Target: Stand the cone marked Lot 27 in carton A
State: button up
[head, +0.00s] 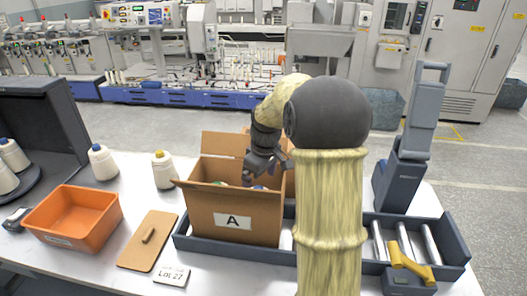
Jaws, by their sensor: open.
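Carton A (205,218) is an open brown box with raised flaps and a white "A" label. It sits on a dark roller tray. Inside it, a green top (220,184) and a blue top (259,188) just show; the rest is hidden. My gripper (260,172) is open, pointing down at the carton's mouth above the blue top; I cannot tell if it touches anything. A card marked Lot 27 (171,275) lies at the front. White cones with a blue top (102,164) and a yellow top (163,172) stand on the table. No lot mark is readable on any cone.
An orange bin (72,222) and a brown board with a handle (140,248) lie left of the carton. More cones (13,156) stand in a dark cabinet (50,115) at far left. The roller tray (455,243) extends right, with a yellow-handled device (405,268) at its front.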

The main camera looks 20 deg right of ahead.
notch_tip(320, 180, up, 11)
jog(key=s, duration=0.1)
jog(key=shift+d+r, duration=0.15)
jog(key=shift+d, duration=0.2)
dwell(0.6)
